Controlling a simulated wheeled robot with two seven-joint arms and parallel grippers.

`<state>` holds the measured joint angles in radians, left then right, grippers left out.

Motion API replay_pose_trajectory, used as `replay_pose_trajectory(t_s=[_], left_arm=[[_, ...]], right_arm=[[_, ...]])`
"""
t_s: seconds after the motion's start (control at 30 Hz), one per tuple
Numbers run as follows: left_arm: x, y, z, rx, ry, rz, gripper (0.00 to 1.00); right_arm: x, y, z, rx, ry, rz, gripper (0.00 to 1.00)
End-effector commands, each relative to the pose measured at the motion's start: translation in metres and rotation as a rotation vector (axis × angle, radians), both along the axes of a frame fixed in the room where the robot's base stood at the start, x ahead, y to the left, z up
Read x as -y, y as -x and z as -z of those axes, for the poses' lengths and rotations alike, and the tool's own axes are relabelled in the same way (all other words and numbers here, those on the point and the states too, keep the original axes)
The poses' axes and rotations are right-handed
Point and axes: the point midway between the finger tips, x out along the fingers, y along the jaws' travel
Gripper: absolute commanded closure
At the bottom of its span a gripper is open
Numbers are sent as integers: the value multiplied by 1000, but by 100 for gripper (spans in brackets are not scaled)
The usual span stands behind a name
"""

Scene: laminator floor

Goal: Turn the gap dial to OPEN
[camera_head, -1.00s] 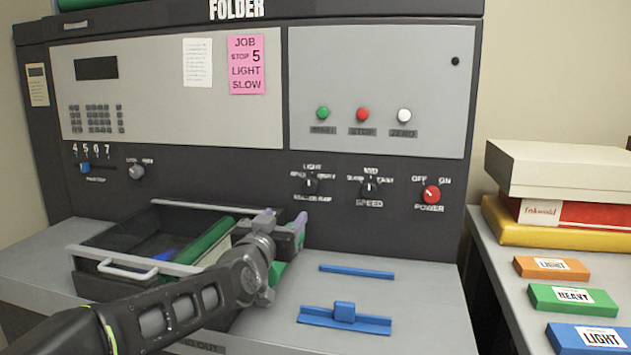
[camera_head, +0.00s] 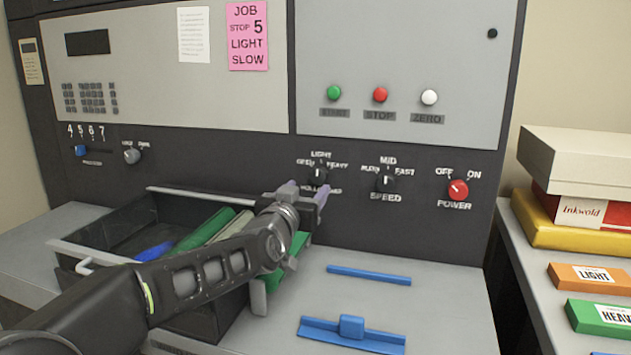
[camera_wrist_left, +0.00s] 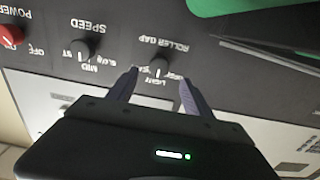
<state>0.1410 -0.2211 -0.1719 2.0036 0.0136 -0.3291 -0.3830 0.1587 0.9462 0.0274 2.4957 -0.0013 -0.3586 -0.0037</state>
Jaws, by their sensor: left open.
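The gap dial (camera_head: 317,173) is a small black knob on the machine's dark front panel, labelled OPEN, LIGHT and HEAVY. Its pointer is too small to read surely. It also shows upside down in the left wrist view (camera_wrist_left: 159,67), labelled ROLLER GAP. My left gripper (camera_head: 309,193) is open just in front of and slightly below the dial in the head view. In the wrist view its two purple-grey fingers (camera_wrist_left: 158,84) point toward the dial, one on each side of it. I cannot tell whether they touch it. My right gripper is out of view.
The speed dial (camera_head: 386,181) and red power knob (camera_head: 458,190) sit to the right. A blue bar (camera_head: 368,275) and blue piece (camera_head: 350,328) lie on the grey shelf.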

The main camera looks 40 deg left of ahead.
Motion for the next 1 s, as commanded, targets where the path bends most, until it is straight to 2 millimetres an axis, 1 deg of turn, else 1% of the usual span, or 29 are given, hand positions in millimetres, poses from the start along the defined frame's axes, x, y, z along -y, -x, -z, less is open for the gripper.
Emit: replay_pose_trajectory(t_s=[0.3, 0.43, 0.53, 0.77, 1.0], left_arm=[[-15, -46, 1, -1, -1, 1, 41], [-20, -59, 1, -1, -1, 2, 41], [-21, -62, 0, 0, 0, 1, 41], [-21, -63, 0, 0, 0, 1, 41], [-21, -63, 0, 0, 0, 2, 60]], right_arm=[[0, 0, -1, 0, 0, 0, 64], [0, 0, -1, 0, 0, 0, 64], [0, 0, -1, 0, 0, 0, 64], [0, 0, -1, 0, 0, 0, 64], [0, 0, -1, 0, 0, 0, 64]])
